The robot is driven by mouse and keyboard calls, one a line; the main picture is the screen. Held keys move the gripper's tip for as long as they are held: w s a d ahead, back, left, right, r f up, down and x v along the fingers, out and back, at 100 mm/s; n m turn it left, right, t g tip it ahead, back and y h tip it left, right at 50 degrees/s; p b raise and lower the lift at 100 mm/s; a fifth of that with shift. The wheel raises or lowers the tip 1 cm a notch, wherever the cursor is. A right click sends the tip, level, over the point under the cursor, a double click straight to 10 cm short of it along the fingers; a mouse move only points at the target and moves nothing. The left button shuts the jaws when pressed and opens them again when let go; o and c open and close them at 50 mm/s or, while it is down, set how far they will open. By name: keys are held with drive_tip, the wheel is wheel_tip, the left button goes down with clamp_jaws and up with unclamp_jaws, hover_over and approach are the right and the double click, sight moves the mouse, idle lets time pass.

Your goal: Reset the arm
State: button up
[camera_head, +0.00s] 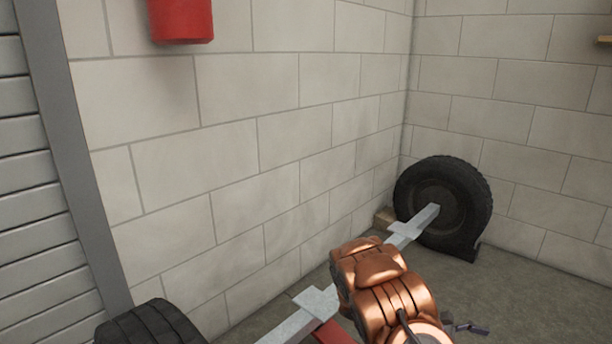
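My copper-coloured arm (385,285) is folded at the bottom, right of centre, in the head view. Small dark parts that look like my gripper (466,328) stick out to the right of it, low in the picture. They are too small and too covered to show whether the fingers are open or shut. I see nothing held. The grey metal trailer frame (408,231) runs diagonally behind my arm, which hides its middle.
A black wheel (470,200) stands at the frame's far end in the corner. Another black tyre (150,325) is at the lower left. A red part (330,333) sits by the frame. A red container (180,22) is on the block wall. Floor at right looks clear.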

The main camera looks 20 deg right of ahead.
drive_tip(key=s+a+r+m+t+y+p, duration=0.1)
drive_tip(key=a+r+m+y+p, duration=0.1)
drive_tip(key=a+r+p, duration=0.5)
drive_tip(key=s+a+r+m+y+p, duration=0.2)
drive_tip(key=a+r+p, duration=0.1)
drive_tip(key=r, duration=0.8)
drive_tip(key=s+a+r+m+t+y+p, duration=0.1)
drive_tip(key=a+r+m+y+p, duration=0.1)
drive_tip(key=a+r+p, duration=0.45)
drive_tip(key=s+a+r+t+y+p, duration=0.3)
drive_tip(key=a+r+p, duration=0.6)
drive_tip(key=a+r, duration=0.3)
drive_tip(key=s+a+r+m+t+y+p, duration=0.1)
drive_tip(key=s+a+r+t+y+p, duration=0.2)
drive_tip(key=a+r+p, duration=0.6)
drive_tip(key=a+r+t+y, duration=0.1)
drive_tip(key=a+r, duration=0.3)
drive_tip(key=r, duration=0.1)
drive_tip(key=shift+s+a+p, duration=0.2)
drive_tip(key=shift+a+p, duration=0.1)
drive_tip(key=shift+p, duration=0.1)
drive_tip(key=shift+s+a+r+t, duration=0.1)
drive_tip(key=shift+a+t, duration=0.15)
drive_tip(key=shift+t, duration=0.05)
